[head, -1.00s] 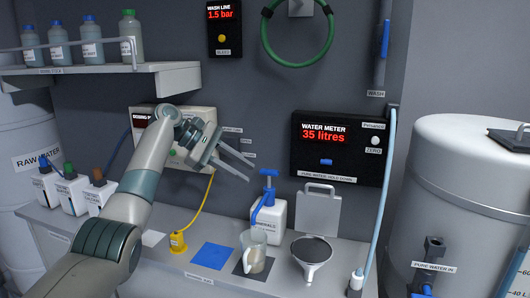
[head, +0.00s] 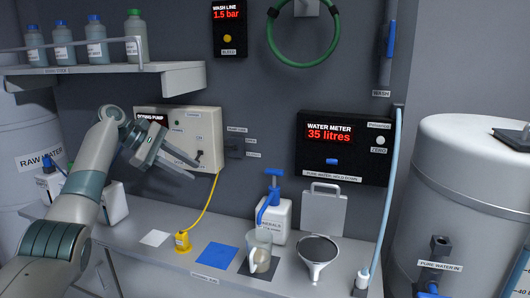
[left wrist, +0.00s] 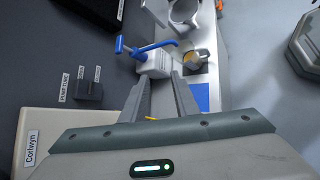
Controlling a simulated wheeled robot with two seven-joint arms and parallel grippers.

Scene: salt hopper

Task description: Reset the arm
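My left gripper (head: 172,163) is in the head view at left, in front of the dosing pump box (head: 197,137) and above the counter. Its two fingers are apart with nothing between them. In the left wrist view the fingers (left wrist: 162,97) also stand apart, pointing toward the white minerals bottle (left wrist: 154,62) with the blue pump top, which is farther off. My right gripper is in neither view.
On the counter stand the minerals bottle (head: 275,219), a clear jug (head: 258,251) on a dark mat, a funnel (head: 318,256) and a yellow plug (head: 183,242). A blue mat (head: 217,256) is bare. A shelf (head: 120,78) with several bottles is above the left arm. A large tank (head: 460,180) stands at right.

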